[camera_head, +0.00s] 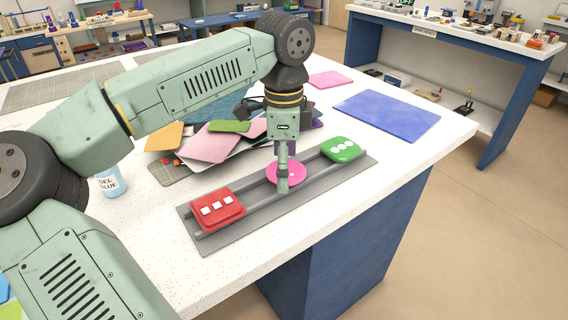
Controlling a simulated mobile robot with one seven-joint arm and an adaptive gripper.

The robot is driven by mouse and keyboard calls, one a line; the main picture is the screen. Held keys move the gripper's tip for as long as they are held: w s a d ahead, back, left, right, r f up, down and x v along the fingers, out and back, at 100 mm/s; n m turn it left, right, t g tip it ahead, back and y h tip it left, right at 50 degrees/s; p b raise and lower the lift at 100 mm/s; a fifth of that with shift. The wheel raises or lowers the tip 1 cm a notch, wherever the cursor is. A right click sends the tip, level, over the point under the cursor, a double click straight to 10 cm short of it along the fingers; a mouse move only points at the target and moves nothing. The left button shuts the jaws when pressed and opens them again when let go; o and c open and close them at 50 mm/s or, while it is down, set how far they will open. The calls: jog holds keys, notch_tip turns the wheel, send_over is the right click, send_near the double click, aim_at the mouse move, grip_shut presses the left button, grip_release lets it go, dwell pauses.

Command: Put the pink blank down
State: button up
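The pink blank (298,174) is a round, bright pink piece at the middle of the long grey rail tray (250,200). It lies between a red block with white squares (217,208) and a green block with white dots (341,149). My gripper (283,182) points straight down at the pink blank, and one finger covers its middle. The fingers are seen nearly edge-on, so their gap and any grip on the blank are hidden. I cannot tell whether the blank touches the tray.
Coloured glass sheets (211,144) are heaped behind the tray. A blue sheet (387,115) and a pink sheet (330,79) lie flat farther back. A glue bottle (111,183) stands at left. The white tabletop is clear in front of the tray.

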notch_tip(320, 180, up, 12)
jog(key=b, duration=0.1)
jog(key=shift+r, duration=0.15)
dwell(0.3)
